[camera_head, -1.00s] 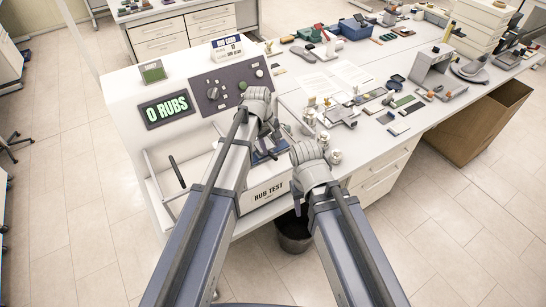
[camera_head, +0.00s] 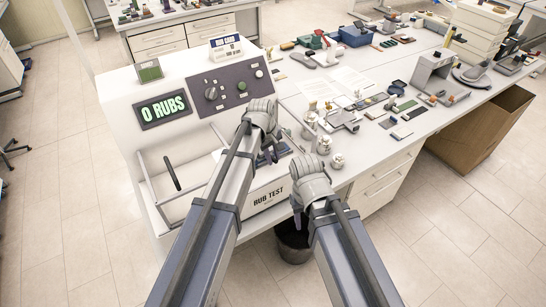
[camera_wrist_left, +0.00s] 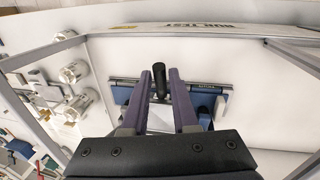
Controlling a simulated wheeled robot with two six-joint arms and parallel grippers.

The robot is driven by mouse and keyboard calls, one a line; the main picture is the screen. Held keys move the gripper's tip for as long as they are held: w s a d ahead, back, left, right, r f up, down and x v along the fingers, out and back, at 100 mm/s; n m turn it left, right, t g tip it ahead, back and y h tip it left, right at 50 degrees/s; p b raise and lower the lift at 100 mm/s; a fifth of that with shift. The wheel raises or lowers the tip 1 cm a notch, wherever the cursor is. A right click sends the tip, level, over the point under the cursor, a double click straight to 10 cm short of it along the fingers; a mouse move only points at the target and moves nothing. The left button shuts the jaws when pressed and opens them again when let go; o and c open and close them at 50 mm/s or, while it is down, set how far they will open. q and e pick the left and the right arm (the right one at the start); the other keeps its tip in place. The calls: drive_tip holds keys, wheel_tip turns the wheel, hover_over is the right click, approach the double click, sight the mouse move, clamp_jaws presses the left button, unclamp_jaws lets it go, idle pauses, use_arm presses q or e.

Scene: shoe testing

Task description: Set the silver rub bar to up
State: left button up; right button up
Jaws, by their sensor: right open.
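The rub test machine (camera_head: 195,120) stands at the table's left end. Thin silver bars (camera_head: 147,166) rise at the left of its white bed, near a black grip (camera_head: 172,172). I cannot tell exactly which part is the rub bar. My left gripper (camera_head: 266,140) is over the right part of the bed, its fingertips hidden in the head view. In the left wrist view its fingers (camera_wrist_left: 160,74) are open, with a black knob (camera_wrist_left: 158,88) between their tips. I cannot tell if they touch it.
The display (camera_head: 164,109) reads 0 RUBS, beside a dark panel of knobs (camera_head: 228,86). Blue pieces (camera_wrist_left: 205,104) lie near the black knob. Several metal pots (camera_head: 324,145) stand close right of the machine. A dark bin (camera_head: 293,245) is on the floor below.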

use_arm(q)
clamp_jaws()
idle(1.0)
